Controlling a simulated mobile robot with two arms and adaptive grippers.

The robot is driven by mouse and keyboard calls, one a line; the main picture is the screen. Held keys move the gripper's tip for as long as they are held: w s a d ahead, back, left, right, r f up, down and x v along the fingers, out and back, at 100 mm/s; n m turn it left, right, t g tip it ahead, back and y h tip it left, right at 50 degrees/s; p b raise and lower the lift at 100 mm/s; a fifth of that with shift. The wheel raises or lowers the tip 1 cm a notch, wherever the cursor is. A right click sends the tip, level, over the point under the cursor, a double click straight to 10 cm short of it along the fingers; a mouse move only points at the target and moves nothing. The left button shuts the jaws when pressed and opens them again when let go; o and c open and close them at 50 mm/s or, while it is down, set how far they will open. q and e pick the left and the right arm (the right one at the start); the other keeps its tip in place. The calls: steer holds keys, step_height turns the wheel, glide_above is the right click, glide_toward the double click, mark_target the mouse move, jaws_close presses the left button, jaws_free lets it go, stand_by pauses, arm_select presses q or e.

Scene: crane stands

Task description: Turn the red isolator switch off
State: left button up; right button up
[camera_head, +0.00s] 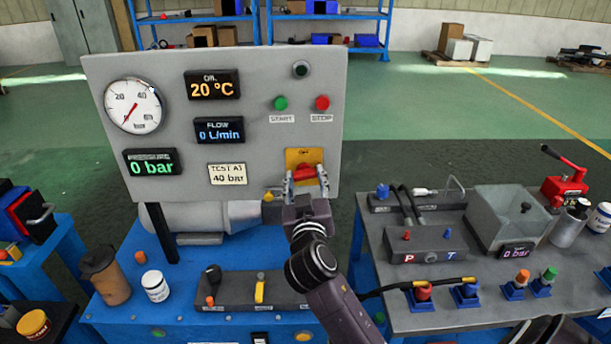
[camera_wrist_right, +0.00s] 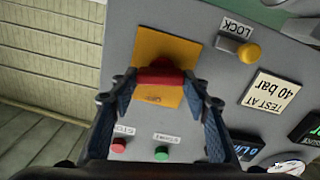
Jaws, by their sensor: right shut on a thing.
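The red isolator switch (camera_head: 305,173) sits on a yellow-orange plate (camera_head: 301,155) low on the right side of the grey control panel (camera_head: 255,80). My right gripper (camera_head: 308,178) comes up from below with its fingers on either side of the switch. In the right wrist view the gripper (camera_wrist_right: 162,82) is shut on the red handle (camera_wrist_right: 160,76), which lies crosswise between the fingertips in front of the yellow plate (camera_wrist_right: 165,48). The plate's lettering is partly hidden or upside down. My left gripper is not in view.
A green start button (camera_head: 281,103) and a red stop button (camera_head: 322,103) sit above the switch. A yellow lock knob (camera_wrist_right: 249,52) is close beside the plate. A steel bench (camera_head: 385,255) with hoses and a tank (camera_head: 508,215) stands at right.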

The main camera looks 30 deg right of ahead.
steer(key=n+p, duration=0.1)
steer(key=n, duration=0.2)
steer(key=shift+r+n+p, duration=0.1)
steer(key=shift+n+p, duration=0.25)
steer(key=shift+n, duration=0.05)
steer(key=n+p, duration=0.2)
steer(key=n, duration=0.2)
steer(key=shift+a+n, duration=0.15)
steer(key=shift+n, duration=0.15)
steer(key=n+p, duration=0.2)
steer(key=n, duration=0.2)
steer(key=shift+w, duration=0.1)
steer(key=shift+a+f+n+p, duration=0.1)
steer(key=shift+f+n+p, duration=0.15)
steer(key=shift+n+p, duration=0.95)
steer(key=shift+n, duration=0.5)
steer(key=o, duration=1.2)
steer(key=shift+c, duration=0.2)
steer(key=v, duration=1.2)
